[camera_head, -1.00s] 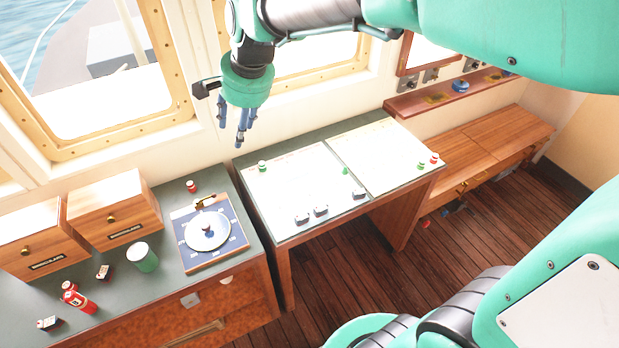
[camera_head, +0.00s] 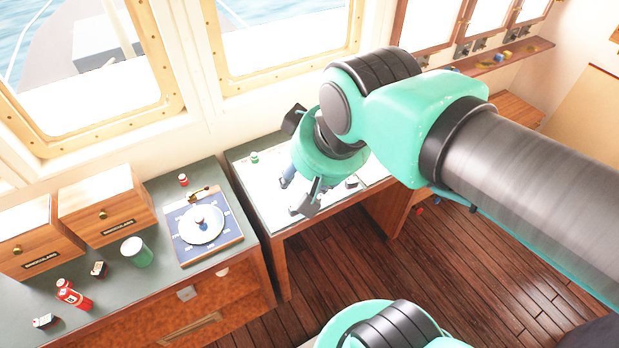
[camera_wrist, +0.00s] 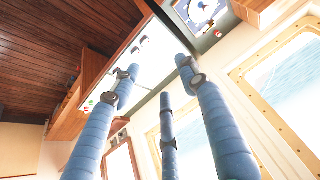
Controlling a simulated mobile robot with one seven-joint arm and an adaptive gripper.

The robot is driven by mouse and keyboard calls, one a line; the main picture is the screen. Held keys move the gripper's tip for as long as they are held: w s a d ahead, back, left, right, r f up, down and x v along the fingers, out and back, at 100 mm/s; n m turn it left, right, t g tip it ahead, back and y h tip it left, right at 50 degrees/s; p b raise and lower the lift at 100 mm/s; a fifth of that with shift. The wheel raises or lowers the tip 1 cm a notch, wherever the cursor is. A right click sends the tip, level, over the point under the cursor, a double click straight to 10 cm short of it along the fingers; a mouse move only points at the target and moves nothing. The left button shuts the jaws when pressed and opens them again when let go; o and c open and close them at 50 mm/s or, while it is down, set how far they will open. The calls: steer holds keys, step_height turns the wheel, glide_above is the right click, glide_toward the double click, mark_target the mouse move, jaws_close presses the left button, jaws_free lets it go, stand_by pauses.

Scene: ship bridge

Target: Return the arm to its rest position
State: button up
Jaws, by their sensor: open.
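My gripper (camera_head: 299,190) hangs in front of the chart table in the head view, its blue fingers partly hidden by the green wrist housing. In the wrist view its blue fingers (camera_wrist: 160,85) are spread apart with nothing between them. My arm is bent and reaches in from the right. The chart table (camera_head: 282,220) with its white sheets lies behind and below the gripper. The gripper hides part of the table top.
A left counter (camera_head: 165,290) bears a blue board with a white disc (camera_head: 201,224), a green cup (camera_head: 137,252), a red bottle (camera_head: 73,294) and two wooden boxes (camera_head: 107,205). Windows line the wall. A shelf (camera_head: 500,58) is at the upper right.

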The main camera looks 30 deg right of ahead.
steer(key=shift+s+d+f+n, duration=0.1)
steer(key=shift+s+f+n, duration=0.05)
steer(key=shift+s, duration=0.25)
steer(key=shift+s+d+f+n, duration=0.1)
steer(key=shift+s+f+n, duration=0.05)
steer(key=shift+s, duration=0.2)
step_height(320, 180, down, 10)
steer(key=b, duration=1)
